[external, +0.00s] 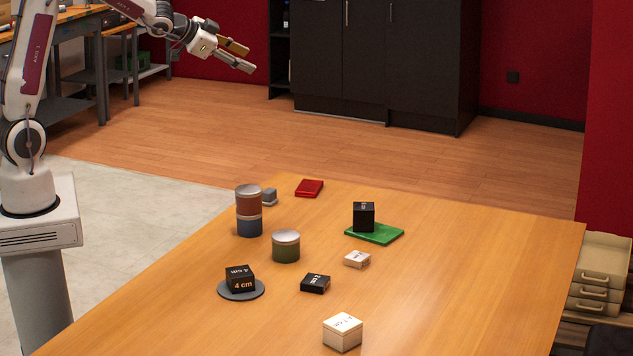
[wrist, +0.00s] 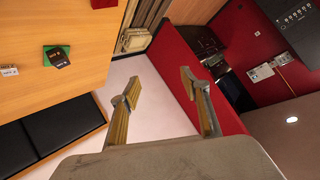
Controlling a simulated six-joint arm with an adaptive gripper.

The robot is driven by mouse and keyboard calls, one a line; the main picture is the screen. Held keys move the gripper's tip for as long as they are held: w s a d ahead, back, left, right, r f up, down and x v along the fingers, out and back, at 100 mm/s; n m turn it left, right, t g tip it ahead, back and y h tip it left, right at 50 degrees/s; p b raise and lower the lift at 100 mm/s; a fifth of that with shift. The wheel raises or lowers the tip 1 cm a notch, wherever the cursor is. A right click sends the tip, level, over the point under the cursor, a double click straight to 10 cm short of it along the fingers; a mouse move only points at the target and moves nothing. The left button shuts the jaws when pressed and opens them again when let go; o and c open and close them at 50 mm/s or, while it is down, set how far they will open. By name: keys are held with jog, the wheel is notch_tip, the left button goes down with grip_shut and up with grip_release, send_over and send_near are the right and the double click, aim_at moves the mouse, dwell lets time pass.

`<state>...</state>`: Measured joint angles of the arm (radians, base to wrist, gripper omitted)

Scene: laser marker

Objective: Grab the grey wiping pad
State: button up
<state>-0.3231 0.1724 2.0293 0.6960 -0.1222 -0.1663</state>
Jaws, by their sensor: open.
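A small grey block (external: 269,196) sits near the far left edge of the table, partly hidden behind the stacked cans. A flat round grey disc (external: 226,291) lies nearer the front left, under a black block marked 4 cm. I cannot tell for certain which is the wiping pad. Neither shows clearly in the wrist view. My gripper (external: 242,57) is open and empty, raised high at the upper left, well away from the table and beyond its far left edge. In the wrist view, its two fingers (wrist: 158,88) are spread apart with nothing between them.
A brown can (external: 249,203) stands on a blue can (external: 249,226), with a green can (external: 286,247) beside them. A red item (external: 309,188) lies behind. A black block (external: 364,216) stands on a green pad (external: 387,236). The right side of the table (external: 480,270) is clear.

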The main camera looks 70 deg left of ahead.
jog(key=w+a+f+m+t+h, duration=0.1)
jog(key=w+a+f+m+h, duration=0.15)
jog(key=w+f, duration=0.45)
jog(key=m+h, duration=0.4)
jog(key=h, duration=0.7)
send_near(269, 197)
jog(key=w, duration=0.2)
jog(key=shift+w+a+f+g, duration=0.2)
jog(key=shift+w+a+g, duration=0.15)
jog(key=shift+w+g, duration=0.05)
jog(key=shift+s+d+f+h, duration=0.1)
jog(key=shift+s+f+h, duration=0.15)
jog(key=shift+s, duration=0.15)
jog(key=shift+x, duration=1.4)
jog(key=shift+w, duration=0.15)
